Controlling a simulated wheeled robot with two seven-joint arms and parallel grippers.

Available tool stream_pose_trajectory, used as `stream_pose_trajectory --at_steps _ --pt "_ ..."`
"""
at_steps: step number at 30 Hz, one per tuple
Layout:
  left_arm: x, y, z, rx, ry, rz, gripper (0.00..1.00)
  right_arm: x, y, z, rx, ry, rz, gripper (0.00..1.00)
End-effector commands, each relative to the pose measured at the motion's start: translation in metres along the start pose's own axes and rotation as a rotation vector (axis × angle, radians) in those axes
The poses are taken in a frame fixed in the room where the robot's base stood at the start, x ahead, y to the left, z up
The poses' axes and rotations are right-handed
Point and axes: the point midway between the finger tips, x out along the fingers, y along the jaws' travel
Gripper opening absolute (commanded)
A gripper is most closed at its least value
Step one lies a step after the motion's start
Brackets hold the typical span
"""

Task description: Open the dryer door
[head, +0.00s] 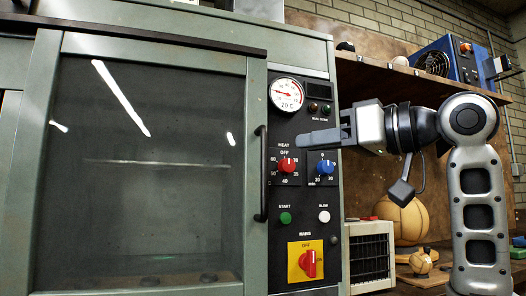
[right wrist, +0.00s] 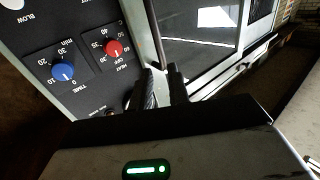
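The grey-green dryer has a large glass door (head: 155,170) that is shut in its frame. A thin black vertical handle (head: 262,175) runs along the door's right edge. My right gripper (head: 300,141) comes in from the right, in front of the control panel and right of the handle's upper part. In the right wrist view the handle (right wrist: 157,38) runs down towards the two dark fingers (right wrist: 164,84). A narrow gap shows between them, and I see no grip on the handle. My left gripper is not in view.
The control panel (head: 305,210) has a round gauge (head: 287,95), red and blue knobs, and a red switch on a yellow plate (head: 306,262). A vented white box (head: 369,257) and leather balls (head: 403,219) are at right. A wooden shelf (head: 415,78) with a blue fan unit (head: 452,60) is above.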

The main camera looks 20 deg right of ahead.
Motion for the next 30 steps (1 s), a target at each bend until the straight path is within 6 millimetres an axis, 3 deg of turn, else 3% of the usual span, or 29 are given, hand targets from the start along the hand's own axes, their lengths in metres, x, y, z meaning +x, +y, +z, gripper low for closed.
stream_pose_trajectory --at_steps 9,15,28,30 --pt "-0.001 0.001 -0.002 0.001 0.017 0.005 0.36 0.069 -0.001 0.000 0.002 -0.001 -0.003 0.18" --pt "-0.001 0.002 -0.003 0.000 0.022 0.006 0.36 0.095 -0.001 0.000 0.000 0.001 -0.002 0.18" --pt "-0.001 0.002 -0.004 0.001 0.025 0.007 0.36 0.104 0.000 0.000 -0.001 0.001 0.001 0.18" --pt "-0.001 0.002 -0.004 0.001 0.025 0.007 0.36 0.104 0.000 0.000 -0.001 0.001 0.000 0.00"
